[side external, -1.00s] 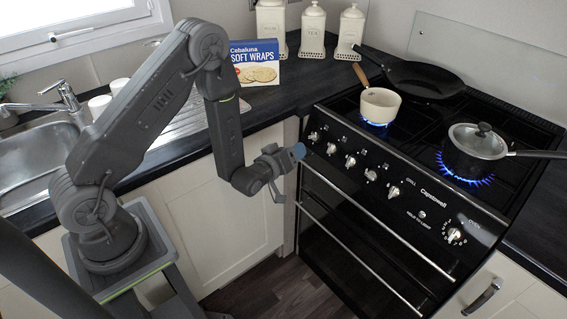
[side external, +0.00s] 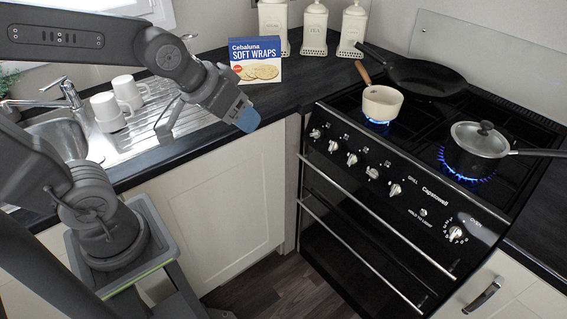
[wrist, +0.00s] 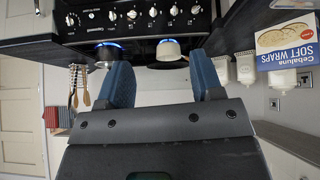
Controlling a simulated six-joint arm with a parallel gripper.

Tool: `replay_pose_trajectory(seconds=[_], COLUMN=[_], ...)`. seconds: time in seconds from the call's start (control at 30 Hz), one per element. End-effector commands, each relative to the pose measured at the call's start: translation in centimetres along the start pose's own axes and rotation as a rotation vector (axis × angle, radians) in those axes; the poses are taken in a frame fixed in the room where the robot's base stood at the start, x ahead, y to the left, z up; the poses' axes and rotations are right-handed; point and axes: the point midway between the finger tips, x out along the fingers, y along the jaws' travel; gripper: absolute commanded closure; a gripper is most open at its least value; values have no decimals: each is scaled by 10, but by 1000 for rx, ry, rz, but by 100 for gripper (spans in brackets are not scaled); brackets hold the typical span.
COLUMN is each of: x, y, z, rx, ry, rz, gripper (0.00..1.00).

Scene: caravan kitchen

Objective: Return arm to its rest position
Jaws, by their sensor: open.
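My gripper (side external: 243,114) is up over the worktop edge, between the sink and the cooker, in the side external view. Its blue fingertips point down and to the right. In the wrist view my gripper (wrist: 160,82) shows two blue fingers spread apart with nothing between them. It touches nothing that I can see.
The black cooker (side external: 375,185) has a cream pan (side external: 381,102) and a lidded saucepan (side external: 478,145) over lit blue flames. A soft wraps box (side external: 255,61) stands behind my gripper. White mugs (side external: 108,109) stand beside the sink (side external: 60,132). Floor space in front is clear.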

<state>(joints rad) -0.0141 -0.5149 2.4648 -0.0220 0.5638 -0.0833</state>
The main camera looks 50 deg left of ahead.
Motion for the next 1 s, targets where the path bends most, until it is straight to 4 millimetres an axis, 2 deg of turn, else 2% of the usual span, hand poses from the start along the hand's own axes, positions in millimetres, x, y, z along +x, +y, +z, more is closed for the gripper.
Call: replay_pose_trajectory(seconds=[0.03, 0.1, 0.3, 1.0], x=[-15, -30, -50, -52], y=[0, -1, -4, -4], z=[11, 26, 51, 53], rx=[27, 61, 111, 113], ry=[-21, -61, -128, -137], rz=[-2, -5, -10, -11], gripper=[40, 40, 40, 40])
